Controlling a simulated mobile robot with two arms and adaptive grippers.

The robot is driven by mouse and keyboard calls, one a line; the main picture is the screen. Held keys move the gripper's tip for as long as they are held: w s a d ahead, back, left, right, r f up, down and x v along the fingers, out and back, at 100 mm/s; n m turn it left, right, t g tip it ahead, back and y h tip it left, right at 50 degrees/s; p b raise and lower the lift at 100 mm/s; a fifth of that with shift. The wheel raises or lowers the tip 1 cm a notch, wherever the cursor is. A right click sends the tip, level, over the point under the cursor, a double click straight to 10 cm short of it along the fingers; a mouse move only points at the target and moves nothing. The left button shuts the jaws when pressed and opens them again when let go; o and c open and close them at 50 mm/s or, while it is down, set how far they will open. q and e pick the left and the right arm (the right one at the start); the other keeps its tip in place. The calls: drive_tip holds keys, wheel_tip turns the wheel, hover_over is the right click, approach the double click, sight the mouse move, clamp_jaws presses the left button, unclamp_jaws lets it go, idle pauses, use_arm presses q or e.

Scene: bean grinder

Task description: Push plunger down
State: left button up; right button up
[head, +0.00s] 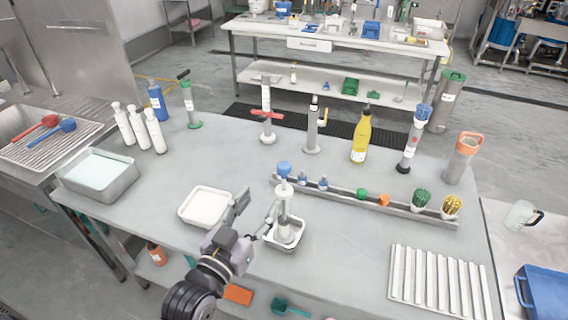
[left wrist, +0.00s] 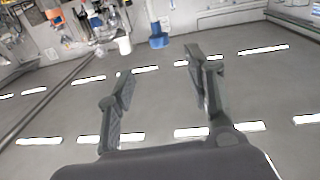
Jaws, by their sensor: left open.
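A bean grinder with a pale upright body (head: 283,203) stands in a small metal tray (head: 298,240) near the table's front middle. Its plunger has a blue knob (head: 284,170) that sits raised above the body. My left gripper (head: 256,208) is open and empty, just left of the grinder body and lower than the knob. One finger is close to the body; I cannot tell whether it touches. In the left wrist view the fingers (left wrist: 160,78) are spread, with only floor and distant furniture between and beyond them. My right gripper is not in view.
A white-filled tray (head: 207,205) lies left of my gripper. A long rack (head: 330,197) with small bottles and brushes runs behind and right of the grinder. A yellow bottle (head: 361,140) and several upright cylinders stand farther back. A ribbed white panel (head: 438,281) lies front right.

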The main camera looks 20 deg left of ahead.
sight(281, 171)
use_arm(q)
drive_tip(key=w+p, duration=0.1)
drive_tip(key=w, duration=0.3)
drive_tip(key=w+d+p, duration=0.1)
drive_tip(key=w, duration=0.4)
drive_tip(key=w+p, duration=0.1)
drive_tip(key=w, duration=0.3)
drive_tip(key=shift+w+d, duration=0.15)
drive_tip(key=shift+d, duration=0.2)
drive_tip(key=shift+c, duration=0.3)
clamp_jaws()
